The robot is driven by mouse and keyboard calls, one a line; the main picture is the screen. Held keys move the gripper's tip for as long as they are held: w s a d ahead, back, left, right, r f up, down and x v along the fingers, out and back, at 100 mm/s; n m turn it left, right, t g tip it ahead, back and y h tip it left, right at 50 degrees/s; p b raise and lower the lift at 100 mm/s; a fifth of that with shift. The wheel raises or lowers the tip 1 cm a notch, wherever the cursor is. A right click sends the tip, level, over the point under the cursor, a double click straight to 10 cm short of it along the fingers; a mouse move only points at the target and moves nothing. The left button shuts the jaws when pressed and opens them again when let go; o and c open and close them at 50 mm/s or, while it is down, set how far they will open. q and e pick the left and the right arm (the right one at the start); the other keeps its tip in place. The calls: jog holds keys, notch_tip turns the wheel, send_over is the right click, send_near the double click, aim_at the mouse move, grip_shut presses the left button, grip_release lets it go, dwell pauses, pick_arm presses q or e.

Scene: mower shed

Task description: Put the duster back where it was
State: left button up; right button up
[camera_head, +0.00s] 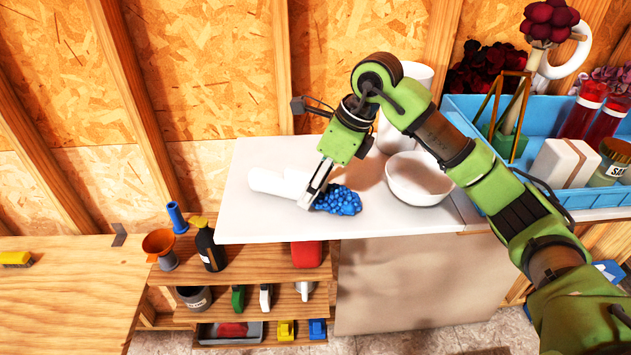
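The duster, a blue tufted bundle (340,201), lies on the white countertop (262,220) near its front edge. My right gripper (314,192) comes in from the right and points down right beside the duster's left end. Its fingertips are at or touching the duster. I cannot tell whether they are closed on it. A white rounded, roll-like thing (270,183) lies just left of the fingers and is partly hidden by them. I cannot tell whether it is joined to the duster. My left gripper is not in view.
A white bowl (418,178) stands right of the duster, with a white cylinder (397,128) behind. A blue crate (470,108) holds bottles and flowers. Below are wooden shelves (226,275) with a dark bottle (209,248) and orange funnel (160,247). A wooden bench (75,290) is at left.

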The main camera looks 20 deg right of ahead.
jog(key=shift+r, duration=0.25)
jog(key=b+v, duration=0.3)
jog(key=v, duration=0.8)
jog(key=shift+r+b, duration=0.35)
jog(key=shift+b, duration=0.05)
jog(key=shift+s+d, duration=0.1)
jog(key=shift+s, duration=0.1)
